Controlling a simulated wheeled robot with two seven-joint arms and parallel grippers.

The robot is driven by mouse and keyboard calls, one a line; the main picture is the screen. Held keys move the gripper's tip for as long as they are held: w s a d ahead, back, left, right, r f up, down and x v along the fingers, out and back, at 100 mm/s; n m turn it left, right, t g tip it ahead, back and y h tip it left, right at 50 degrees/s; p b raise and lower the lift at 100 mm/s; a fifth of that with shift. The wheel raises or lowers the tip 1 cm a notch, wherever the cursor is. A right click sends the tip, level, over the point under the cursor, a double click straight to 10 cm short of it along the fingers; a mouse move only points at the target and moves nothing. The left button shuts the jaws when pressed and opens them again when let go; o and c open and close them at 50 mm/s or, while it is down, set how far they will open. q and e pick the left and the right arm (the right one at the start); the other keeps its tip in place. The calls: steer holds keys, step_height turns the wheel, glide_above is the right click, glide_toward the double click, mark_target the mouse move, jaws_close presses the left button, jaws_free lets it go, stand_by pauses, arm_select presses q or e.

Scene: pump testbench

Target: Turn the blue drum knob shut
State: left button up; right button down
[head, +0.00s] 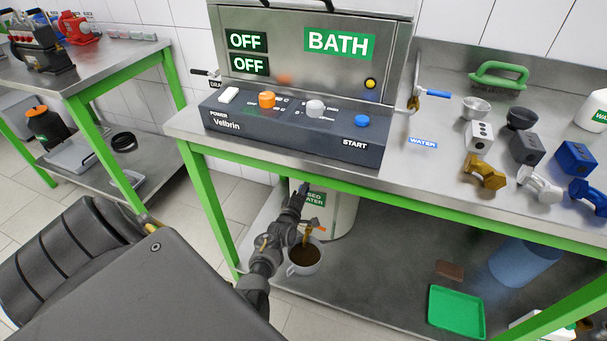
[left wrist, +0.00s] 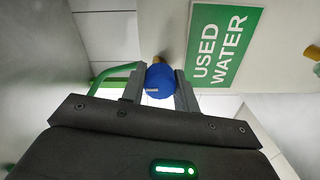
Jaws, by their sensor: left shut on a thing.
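The blue drum knob (left wrist: 159,82) sits between the two fingers of my left gripper (left wrist: 164,92) in the left wrist view, with a finger against each side. A brass-coloured stem shows just beyond it. The white drum (head: 345,212) with the green USED WATER label (left wrist: 222,46) stands under the bench edge. In the head view my left gripper (head: 298,196) is at the drum's front left, and the knob is mostly hidden by the fingers. I cannot tell how far the knob is turned. My right gripper is not in view.
A white mug (head: 305,270) of brown liquid stands on the lower shelf (head: 390,255), close below my left gripper. A green tray (head: 456,311) lies farther right. The bench's green edge rail (head: 400,200) runs just above. The bath control panel (head: 290,130) is on top.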

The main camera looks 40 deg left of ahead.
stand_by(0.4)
arm_select(q)
steer(key=o, duration=1)
steer(key=shift+s+d, duration=0.1)
steer(key=shift+s, duration=0.15)
steer(key=p+v, duration=0.2)
steer(key=v, duration=0.8)
steer(key=shift+s+d, duration=0.1)
steer(key=shift+s, duration=0.05)
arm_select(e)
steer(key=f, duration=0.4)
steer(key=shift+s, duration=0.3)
